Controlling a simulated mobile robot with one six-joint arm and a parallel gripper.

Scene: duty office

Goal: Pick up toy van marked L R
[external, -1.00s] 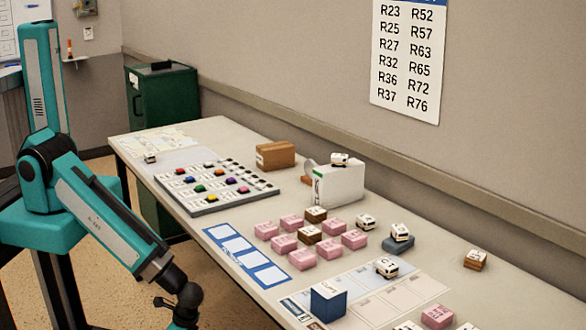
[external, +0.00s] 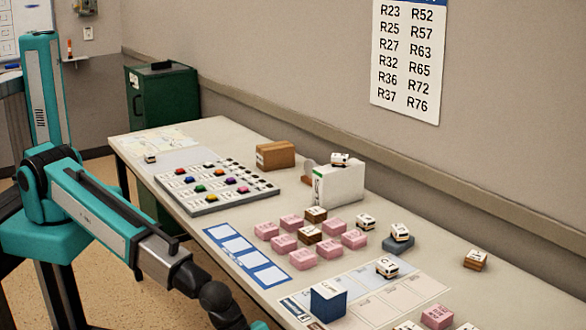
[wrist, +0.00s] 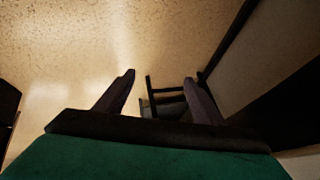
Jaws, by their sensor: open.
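Several small white toy vans show in the external view. One van (external: 339,159) sits on a white box, one (external: 365,221) stands on the table, and one (external: 400,231) sits on a grey-blue block. Another van (external: 387,267) stands on a pale card, its marking looking like "C T". A further van (external: 151,158) stands at the far left end. The markings are too small to tell which reads L R. My gripper (wrist: 160,88) is open and empty in the wrist view, over the floor. Its fingers are out of the external view, below the table's front edge.
Pink and brown blocks (external: 302,258) crowd the middle of the table (external: 228,137). A blue box (external: 328,301) stands near the front edge. A board with coloured pieces (external: 215,187) and a brown carton (external: 275,155) lie further left. A green cabinet (external: 165,95) stands behind.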

